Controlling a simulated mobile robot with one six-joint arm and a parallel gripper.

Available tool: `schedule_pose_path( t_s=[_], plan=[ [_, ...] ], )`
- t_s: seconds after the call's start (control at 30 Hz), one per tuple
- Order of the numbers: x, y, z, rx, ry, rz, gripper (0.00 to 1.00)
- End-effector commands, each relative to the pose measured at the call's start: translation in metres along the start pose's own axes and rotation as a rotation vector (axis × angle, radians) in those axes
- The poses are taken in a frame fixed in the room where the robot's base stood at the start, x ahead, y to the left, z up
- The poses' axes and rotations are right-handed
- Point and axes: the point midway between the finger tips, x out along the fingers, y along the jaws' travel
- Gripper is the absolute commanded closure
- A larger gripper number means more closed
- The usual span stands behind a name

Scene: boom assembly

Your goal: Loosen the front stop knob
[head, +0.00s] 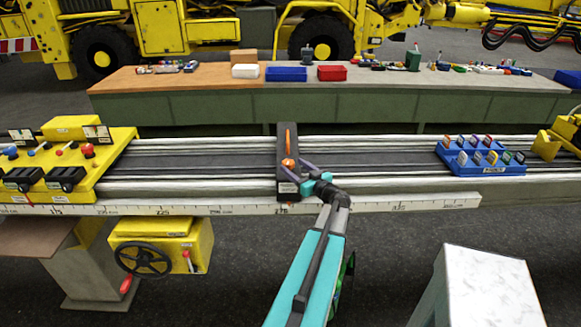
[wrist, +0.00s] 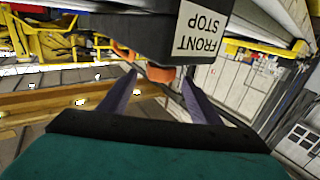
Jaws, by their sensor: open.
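The front stop (head: 288,185) is a dark block lying across the rail bed in the head view, with an orange part on top. In the wrist view its dark body (wrist: 140,30) fills the top, with an upside-down "FRONT STOP" label. An orange knob (wrist: 160,73) shows under its lower edge, with more orange beside it, partly hidden. My gripper (wrist: 159,78) is open, its two purple fingers pointing at the block with the orange knob between their tips. I cannot tell whether they touch it. In the head view my gripper (head: 291,175) is at the block's near right side.
A yellow control panel (head: 110,160) sits on the rails at left, and a blue tray (head: 480,165) with several coloured tags at right. A ruler scale (head: 240,209) runs along the near edge. A workbench (head: 200,80) stands behind. The rail bed beside the stop is clear.

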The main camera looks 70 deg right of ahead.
Motion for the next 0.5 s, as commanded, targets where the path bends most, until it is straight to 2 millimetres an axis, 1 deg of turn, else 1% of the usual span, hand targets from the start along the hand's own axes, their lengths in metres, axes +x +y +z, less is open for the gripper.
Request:
schedule_pose_path(
  t_s=[0.03,0.5],
  plan=[
    [-0.009,-0.001,0.002,-0.001,0.000,0.002,0.42],
    [-0.077,-0.001,0.001,-0.001,0.000,0.002,0.42]
  ],
)
